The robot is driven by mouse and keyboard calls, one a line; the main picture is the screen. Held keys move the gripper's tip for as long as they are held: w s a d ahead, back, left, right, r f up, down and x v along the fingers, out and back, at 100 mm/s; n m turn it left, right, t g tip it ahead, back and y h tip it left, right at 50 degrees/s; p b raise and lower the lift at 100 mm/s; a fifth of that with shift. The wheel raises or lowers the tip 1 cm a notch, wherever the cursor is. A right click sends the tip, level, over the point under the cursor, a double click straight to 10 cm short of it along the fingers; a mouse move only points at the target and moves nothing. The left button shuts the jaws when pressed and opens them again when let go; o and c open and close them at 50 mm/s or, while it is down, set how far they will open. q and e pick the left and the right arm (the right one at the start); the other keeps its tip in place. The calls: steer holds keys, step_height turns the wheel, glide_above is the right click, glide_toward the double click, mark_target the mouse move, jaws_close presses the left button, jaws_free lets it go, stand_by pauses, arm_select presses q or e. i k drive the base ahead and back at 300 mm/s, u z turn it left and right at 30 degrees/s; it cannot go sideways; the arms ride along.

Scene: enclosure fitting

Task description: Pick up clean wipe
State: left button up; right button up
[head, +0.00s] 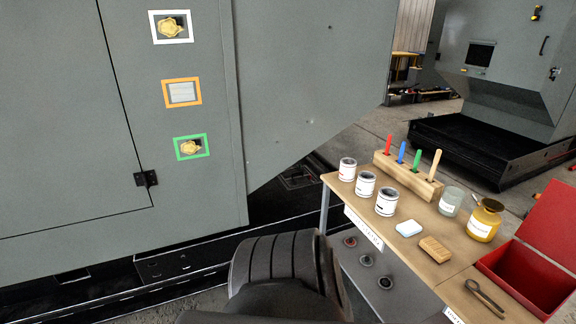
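A small pale blue-white pad (408,229), which looks like a folded wipe, lies flat on the wooden table (452,292) near its front edge. A tan-brown block (435,249) with grooves lies just to its right; I cannot tell if it is a wipe or a brush. A dark rounded part of my own arm fills the bottom middle, left of the table. Neither gripper's fingers show, and nothing touches the pad.
A grey cabinet (60,120) with framed openings stands left.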

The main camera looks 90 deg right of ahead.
mark_target(409, 228)
steer(key=z, duration=0.05)
steer(key=i, duration=0.35)
steer(key=z, duration=4.4)
steer(key=i, duration=0.95)
